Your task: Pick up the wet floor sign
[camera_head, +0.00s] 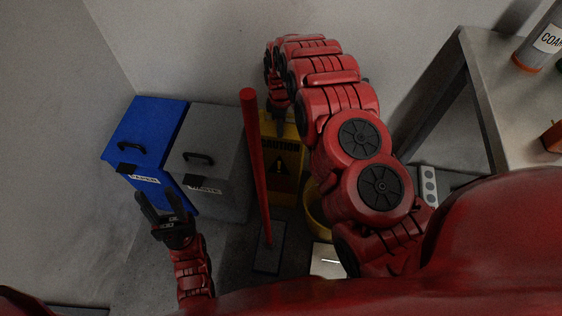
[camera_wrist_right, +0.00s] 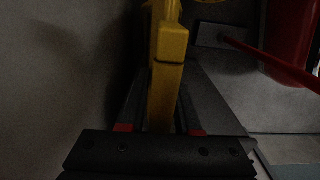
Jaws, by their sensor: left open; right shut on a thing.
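The yellow wet floor sign (camera_head: 284,165), with "CAUTION" and a warning triangle on it, stands near the wall, to the right of the grey bin. My right gripper (camera_head: 277,118) is at the sign's top edge, partly hidden by my own arm. In the right wrist view the sign's yellow top (camera_wrist_right: 167,75) lies between the two dark fingers, and the gripper (camera_wrist_right: 162,128) is shut on it. My left gripper (camera_head: 163,207) is open and empty, in front of the bins.
A blue bin (camera_head: 145,125) and a grey bin (camera_head: 213,140) stand left of the sign. A red pole (camera_head: 255,160) rises from a dark flat base just in front of it. A yellow round object (camera_head: 315,208) is partly hidden by my right arm. A metal table (camera_head: 515,90) stands at right.

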